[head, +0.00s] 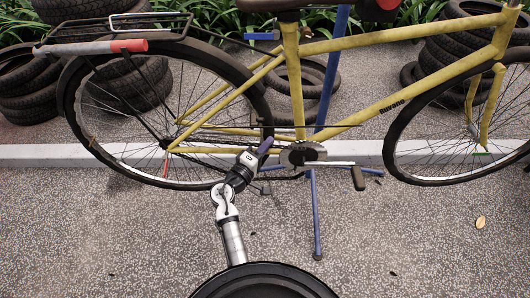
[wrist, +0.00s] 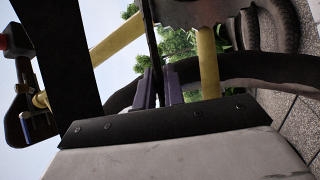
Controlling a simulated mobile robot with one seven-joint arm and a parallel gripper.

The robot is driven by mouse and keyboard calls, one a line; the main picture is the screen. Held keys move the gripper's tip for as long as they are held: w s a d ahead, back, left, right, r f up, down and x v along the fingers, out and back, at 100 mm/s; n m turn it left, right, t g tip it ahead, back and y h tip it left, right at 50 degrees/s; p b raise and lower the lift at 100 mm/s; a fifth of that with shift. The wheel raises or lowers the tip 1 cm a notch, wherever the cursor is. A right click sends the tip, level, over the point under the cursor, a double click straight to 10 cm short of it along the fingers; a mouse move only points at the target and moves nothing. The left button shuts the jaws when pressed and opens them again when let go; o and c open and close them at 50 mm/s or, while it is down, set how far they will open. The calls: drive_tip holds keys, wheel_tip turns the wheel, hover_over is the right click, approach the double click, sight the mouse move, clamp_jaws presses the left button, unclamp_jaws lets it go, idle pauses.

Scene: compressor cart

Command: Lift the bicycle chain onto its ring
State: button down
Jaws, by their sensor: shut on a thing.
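A yellow bicycle (head: 343,44) stands in the head view with its side towards me. Its chainring (head: 303,155) is at the crank, partly behind a grey guard. The chain (head: 272,179) is a thin dark line left of the crank; its exact path is hard to make out. My gripper (head: 265,147) is just left of the chainring, with its purple fingers pointing up and to the right. In the wrist view the purple fingers (wrist: 161,88) are close together on a thin dark strip, the chain (wrist: 152,42). Whether any links sit on the ring teeth is hidden.
The rear wheel (head: 68,98) is left of my gripper and the front wheel (head: 392,130) is at the right. A blue stand leg (head: 315,215) and a pedal (head: 358,178) are near the crank. Tyre stacks (head: 28,95) stand behind. The near pavement (head: 410,240) is mostly clear.

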drive_tip(key=c, duration=1.5)
unclamp_jaws()
drive_tip(key=shift+a, duration=0.1)
drive_tip(key=b+v, duration=0.2)
drive_tip(key=v, duration=1.2)
